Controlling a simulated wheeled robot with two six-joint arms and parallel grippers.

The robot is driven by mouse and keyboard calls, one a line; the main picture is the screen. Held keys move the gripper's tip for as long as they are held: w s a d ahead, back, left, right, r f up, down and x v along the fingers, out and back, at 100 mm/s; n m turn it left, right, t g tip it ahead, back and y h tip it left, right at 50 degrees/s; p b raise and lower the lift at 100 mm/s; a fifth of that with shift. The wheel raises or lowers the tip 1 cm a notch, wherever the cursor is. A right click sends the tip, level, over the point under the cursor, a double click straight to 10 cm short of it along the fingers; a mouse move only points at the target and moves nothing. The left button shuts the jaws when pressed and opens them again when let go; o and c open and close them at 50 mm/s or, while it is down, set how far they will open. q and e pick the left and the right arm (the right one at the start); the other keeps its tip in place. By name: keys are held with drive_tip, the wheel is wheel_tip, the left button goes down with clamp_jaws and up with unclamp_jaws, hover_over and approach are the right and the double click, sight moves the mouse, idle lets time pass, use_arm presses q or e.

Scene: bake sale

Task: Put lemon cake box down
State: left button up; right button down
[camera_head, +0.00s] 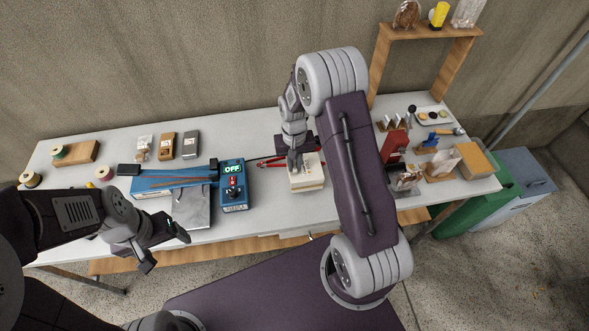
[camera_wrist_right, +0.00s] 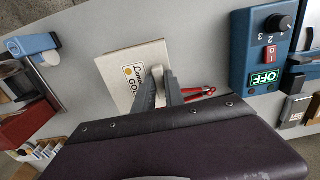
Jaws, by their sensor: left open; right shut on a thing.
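The lemon cake box (camera_head: 307,178) is a cream box with a printed label, over the middle of the white table (camera_head: 262,205). My right gripper (camera_head: 295,162) is shut on its edge. In the right wrist view the fingers (camera_wrist_right: 166,92) pinch the edge of the box (camera_wrist_right: 150,58), next to a label that reads "Lemon". I cannot tell whether the box touches the tabletop. My left gripper (camera_head: 166,250) is open and empty, in front of the table's front edge at the left.
A blue sealer with a control box (camera_head: 233,200) reading OFF stands left of the cake box. Red-handled pliers (camera_head: 268,162) lie behind it. A red device (camera_head: 394,147) and bagged goods (camera_head: 408,178) stand to the right. Table between sealer and cake box is clear.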

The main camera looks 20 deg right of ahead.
drive_tip(key=f, duration=0.4)
drive_tip(key=shift+w, duration=0.25)
drive_tip(key=shift+s, duration=0.15)
drive_tip(key=c, duration=1.4)
unclamp_jaws()
drive_tip(key=shift+f, duration=0.1)
wheel_tip(320, 180, up, 13)
drive_tip(key=shift+a+f, duration=0.1)
drive_tip(key=shift+f, duration=0.1)
drive_tip(key=s+a+n+t, duration=0.1)
drive_tip(key=s+a+n, duration=0.1)
drive_tip(key=s, duration=1.3)
drive_tip(key=shift+a+r+n, duration=0.25)
drive_tip(key=shift+a+n, duration=0.05)
drive_tip(key=shift+a, duration=0.45)
